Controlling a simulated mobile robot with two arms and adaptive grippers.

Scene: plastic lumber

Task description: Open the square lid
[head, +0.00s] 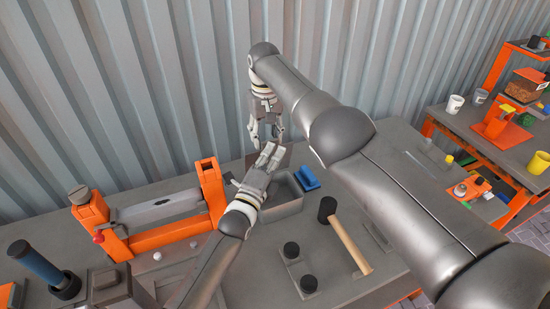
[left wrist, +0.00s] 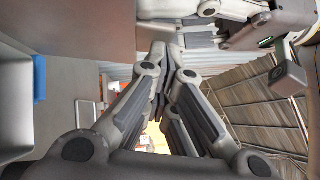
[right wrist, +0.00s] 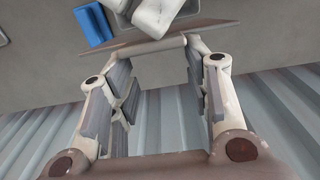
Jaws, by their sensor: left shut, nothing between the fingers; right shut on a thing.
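The square lid (head: 288,153) is a brownish-grey plate standing raised at the back of a grey open box (head: 284,205); it shows large in the left wrist view (left wrist: 90,30) and as a thin edge in the right wrist view (right wrist: 222,28). My right gripper (head: 266,135) points down behind the box with its fingers spread around part of the lid; the contact is hard to see. My left gripper (head: 272,152) is shut and empty over the box, close to the lid; its fingers also show together in the left wrist view (left wrist: 165,55). My grippers partly hide the lid.
A blue block (head: 307,179) lies right of the box. An orange clamp frame (head: 212,190) stands to the left. The corrugated wall (head: 130,90) is close behind.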

